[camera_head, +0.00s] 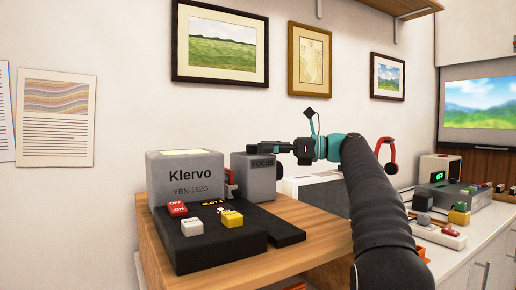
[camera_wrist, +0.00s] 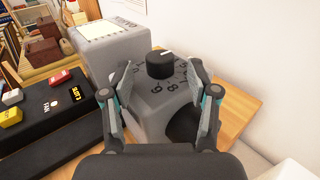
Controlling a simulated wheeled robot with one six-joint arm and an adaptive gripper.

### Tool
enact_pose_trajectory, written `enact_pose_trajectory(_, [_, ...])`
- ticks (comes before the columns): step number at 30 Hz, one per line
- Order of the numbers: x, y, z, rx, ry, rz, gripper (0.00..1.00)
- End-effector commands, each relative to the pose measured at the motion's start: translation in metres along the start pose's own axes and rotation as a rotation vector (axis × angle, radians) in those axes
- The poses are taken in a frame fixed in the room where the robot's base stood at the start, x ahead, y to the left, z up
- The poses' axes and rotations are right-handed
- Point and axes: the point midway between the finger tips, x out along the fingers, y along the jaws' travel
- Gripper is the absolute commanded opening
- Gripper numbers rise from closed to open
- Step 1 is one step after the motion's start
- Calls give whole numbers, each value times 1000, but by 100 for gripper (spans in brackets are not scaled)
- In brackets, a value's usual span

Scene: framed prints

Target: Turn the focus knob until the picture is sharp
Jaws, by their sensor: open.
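The focus knob (camera_wrist: 159,64) is a black round dial with a white mark on top, set on a grey housing with printed numbers. In the head view the grey housing marked FOCUS (camera_head: 254,180) stands beside the grey Klervo unit (camera_head: 185,180); the knob is not clearly visible there. My gripper (camera_wrist: 163,70) is open, its two fingers on either side of the knob with gaps between. In the head view my gripper (camera_head: 270,147) reaches in from the right above the housing. The picture on the screen (camera_head: 478,104) at right is a blurred landscape of sky, hills and green field.
A black panel (camera_head: 205,250) with red, white and yellow switches lies in front of the Klervo unit on a wooden top. Framed prints (camera_head: 220,40) hang on the wall. A white counter at right holds more devices (camera_head: 455,195) and a red headset (camera_head: 388,158).

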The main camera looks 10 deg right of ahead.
Motion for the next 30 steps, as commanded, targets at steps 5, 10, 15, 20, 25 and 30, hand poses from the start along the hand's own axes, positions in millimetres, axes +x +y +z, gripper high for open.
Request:
enact_pose_trajectory(5, [-39,-1,-1,0,1,-4,60])
enact_pose_trajectory(10, [-68,-1,0,0,0,-3,60])
enact_pose_trajectory(15, [-84,-1,0,0,1,-1,60])
enact_pose_trajectory(20, [-90,0,0,-1,1,1,60])
enact_pose_trajectory(25, [-90,0,0,0,1,1,60])
enact_pose_trajectory(30, [-90,0,0,0,1,0,60])
